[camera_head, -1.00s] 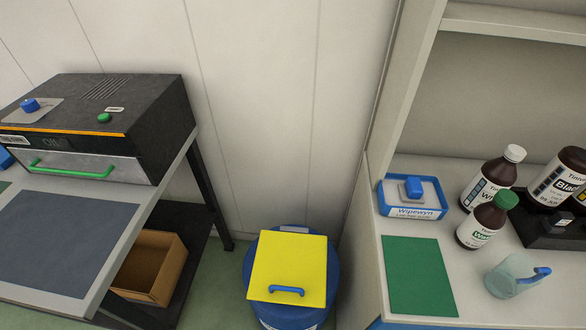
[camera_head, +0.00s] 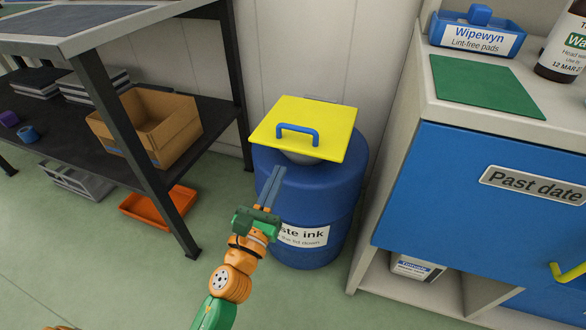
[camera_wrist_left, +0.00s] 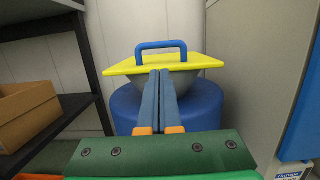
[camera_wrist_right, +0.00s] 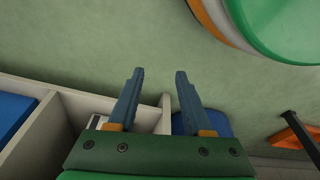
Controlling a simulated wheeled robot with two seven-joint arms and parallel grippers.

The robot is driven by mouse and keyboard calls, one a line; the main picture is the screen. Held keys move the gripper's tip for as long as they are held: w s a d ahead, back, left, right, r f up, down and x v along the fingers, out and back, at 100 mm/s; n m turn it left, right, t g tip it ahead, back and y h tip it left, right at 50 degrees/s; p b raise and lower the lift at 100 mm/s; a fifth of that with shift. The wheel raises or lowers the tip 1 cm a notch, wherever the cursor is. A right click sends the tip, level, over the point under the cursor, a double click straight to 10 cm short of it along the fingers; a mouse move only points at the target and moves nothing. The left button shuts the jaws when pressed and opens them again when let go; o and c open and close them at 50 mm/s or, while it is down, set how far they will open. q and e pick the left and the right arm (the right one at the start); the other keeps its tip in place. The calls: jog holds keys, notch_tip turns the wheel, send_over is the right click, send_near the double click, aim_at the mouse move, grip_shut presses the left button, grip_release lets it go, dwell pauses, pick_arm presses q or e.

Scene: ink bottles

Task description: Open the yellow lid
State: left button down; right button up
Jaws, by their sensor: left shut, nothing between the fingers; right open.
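The yellow lid (camera_head: 318,118) is a square plate with a blue loop handle (camera_head: 297,133) on its near side. It lies over a grey funnel-like bowl on top of the blue waste ink drum (camera_head: 338,195). My left gripper (camera_head: 280,170) is shut and empty, in front of the drum's top, below the lid's near edge. In the left wrist view, its fingertips (camera_wrist_left: 160,73) overlap the lid's near edge (camera_wrist_left: 200,66), below the handle (camera_wrist_left: 161,46); I cannot tell whether they touch. My right gripper (camera_wrist_right: 160,72) is open and empty over the floor, outside the head view.
A blue-fronted cabinet (camera_head: 460,200) stands close on the drum's right. A dark shelf rack with a cardboard box (camera_head: 150,125) stands on the left, with an orange tray (camera_head: 160,207) on the floor. Green floor (camera_head: 110,270) is free in front.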

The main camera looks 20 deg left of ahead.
pick_arm(q)
jog(key=w+r, duration=0.1)
jog(key=w, duration=0.7)
jog(key=shift+w+r, duration=0.4)
pick_arm(e)
jog(key=shift+s+f, duration=0.3)
jog(key=shift+f, duration=0.25)
pick_arm(q)
jog(key=shift+r+p, duration=0.1)
jog(key=shift+p, duration=0.25)
